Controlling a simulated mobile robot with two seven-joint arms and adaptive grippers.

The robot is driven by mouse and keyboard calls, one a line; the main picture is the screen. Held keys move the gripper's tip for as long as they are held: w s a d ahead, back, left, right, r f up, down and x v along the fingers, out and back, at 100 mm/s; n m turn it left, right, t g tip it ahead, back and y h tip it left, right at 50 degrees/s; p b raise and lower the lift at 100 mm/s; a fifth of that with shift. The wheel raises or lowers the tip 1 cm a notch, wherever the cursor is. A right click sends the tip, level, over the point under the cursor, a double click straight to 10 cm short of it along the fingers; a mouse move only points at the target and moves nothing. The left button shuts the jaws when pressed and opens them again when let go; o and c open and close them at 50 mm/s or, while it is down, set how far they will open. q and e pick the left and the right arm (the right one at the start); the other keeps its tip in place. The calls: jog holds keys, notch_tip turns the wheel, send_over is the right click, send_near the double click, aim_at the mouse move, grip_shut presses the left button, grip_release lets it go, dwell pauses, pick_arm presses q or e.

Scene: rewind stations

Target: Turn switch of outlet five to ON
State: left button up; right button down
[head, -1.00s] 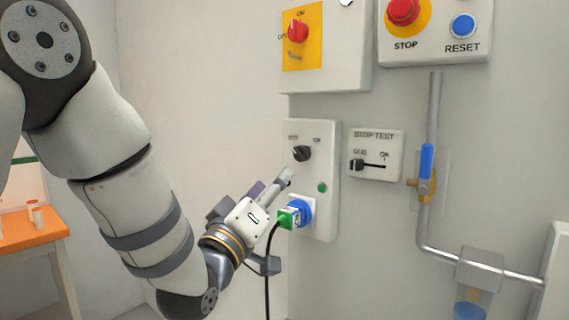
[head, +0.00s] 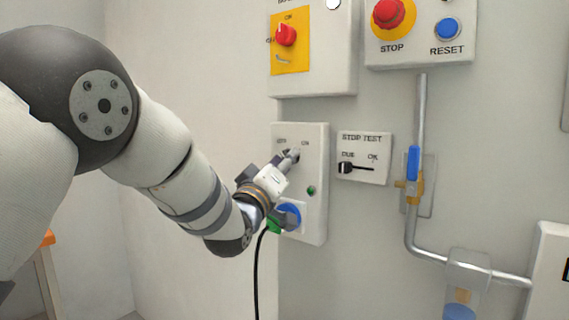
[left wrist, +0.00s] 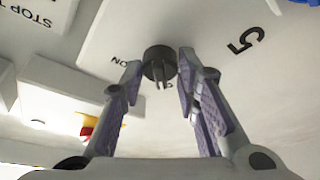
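The outlet box (head: 316,215) is a pale panel on the wall with OFF and ON marks at its top; the left wrist view shows a "5" (left wrist: 246,42) on it. Its black rotary switch (left wrist: 160,62) shows between the two fingers of my left gripper (left wrist: 160,68). The fingers stand apart, one on each side of the knob; I cannot tell whether they touch it. In the head view my left gripper (head: 289,158) covers most of the switch. The switch's exact setting is hard to read. My right gripper is not in view.
Below the switch are a green light (head: 311,190) and a blue socket (head: 290,213) with a green plug (head: 273,226) and black cable. A STOP TEST box (head: 375,177) sits close on the right, then a blue-handled valve (head: 413,165). A red-knob switch panel (head: 272,55) is above.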

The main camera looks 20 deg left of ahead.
pick_arm(q)
jog(key=shift+c, duration=1.2)
jog(key=shift+m, duration=0.3)
jog(key=shift+w+a+r+m+g+h+p, duration=0.15)
jog(key=shift+m+g+h+p, duration=0.5)
jog(key=shift+m+h, duration=2.35)
jog(key=shift+a+m+g+h+p, duration=0.25)
jog(key=shift+m+g+h, duration=0.6)
jog(key=shift+m, duration=4.35)
jog(key=shift+w+a+r+m+g+h+p, duration=0.2)
jog(key=shift+m+g+h, duration=1.15)
jog(key=shift+m, duration=2.75)
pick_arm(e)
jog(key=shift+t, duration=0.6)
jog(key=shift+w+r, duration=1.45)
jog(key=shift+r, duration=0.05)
pick_arm(q)
jog(key=shift+s+f+t+h, duration=0.15)
jog(key=shift+t+h, duration=0.15)
jog(key=shift+t, duration=0.05)
